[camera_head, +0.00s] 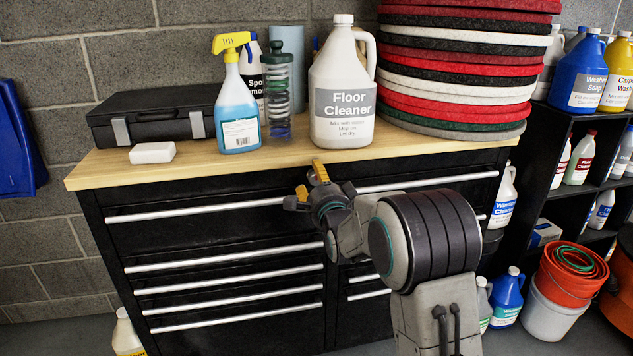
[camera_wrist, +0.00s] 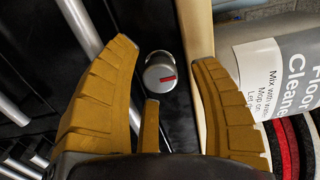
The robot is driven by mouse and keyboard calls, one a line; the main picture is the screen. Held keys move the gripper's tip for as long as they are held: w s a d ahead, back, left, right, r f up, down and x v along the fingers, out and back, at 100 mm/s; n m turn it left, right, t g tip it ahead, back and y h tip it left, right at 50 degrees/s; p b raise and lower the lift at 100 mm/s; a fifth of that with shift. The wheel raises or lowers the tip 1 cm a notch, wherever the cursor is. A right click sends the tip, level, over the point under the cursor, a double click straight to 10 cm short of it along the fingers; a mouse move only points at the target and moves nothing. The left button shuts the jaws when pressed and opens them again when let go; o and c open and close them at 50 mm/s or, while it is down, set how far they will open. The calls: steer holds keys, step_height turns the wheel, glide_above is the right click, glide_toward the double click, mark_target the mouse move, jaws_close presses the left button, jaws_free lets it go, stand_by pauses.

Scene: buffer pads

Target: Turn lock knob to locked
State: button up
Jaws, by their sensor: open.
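The lock knob (camera_wrist: 160,75) is a small silver-grey round knob with a red mark on its face. In the wrist view it stands out from the black front of the tool cabinet (camera_head: 225,235), just under the wooden top. My gripper (camera_head: 306,187) has yellow-brown fingers and is open in front of the cabinet's upper part. In the wrist view its fingers (camera_wrist: 164,54) are spread to either side of the knob, with a gap on both sides and nothing held. In the head view I cannot make out the knob; my gripper is in front of that area.
A floor cleaner jug (camera_head: 343,95) stands on the worktop (camera_head: 200,150) just above my gripper. A spray bottle (camera_head: 236,100), black case (camera_head: 155,120) and stacked pads (camera_head: 455,75) stand there too. Silver drawer handles (camera_head: 195,210) jut from the cabinet. Buckets (camera_head: 560,290) stand at right.

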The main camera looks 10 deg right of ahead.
steer(key=shift+o, duration=0.2)
jaws_close()
steer(key=shift+f+m+b, duration=0.2)
steer(key=shift+m+b, duration=0.5)
steer(key=shift+b, duration=0.5)
steer(key=shift+r+m+b, duration=0.25)
steer(key=shift+m+b, duration=0.3)
steer(key=shift+m, duration=0.25)
steer(key=shift+c, duration=0.2)
jaws_free()
steer(key=shift+f, duration=0.1)
steer(key=s, duration=0.8)
